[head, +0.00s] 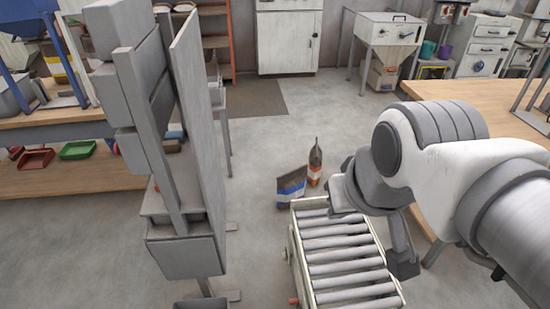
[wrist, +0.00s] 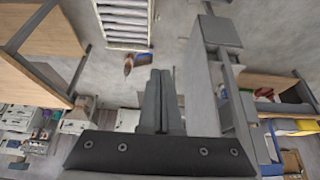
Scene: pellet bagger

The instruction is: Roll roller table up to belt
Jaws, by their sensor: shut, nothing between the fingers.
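The roller table (head: 340,255) is a pale frame with several grey metal rollers, standing on the floor at the bottom middle of the head view. A red knob or handle end shows low on its left side. It also shows at the top of the wrist view (wrist: 124,22). My gripper (wrist: 160,75) is shut and empty in the wrist view, apart from the roller table in that picture. I cannot tell for sure which part is the belt.
A tall grey machine with a flat upright panel (head: 198,130) stands left of the roller table. A wooden table (head: 480,95) is at right. Open floor lies toward the back cabinet (head: 290,40).

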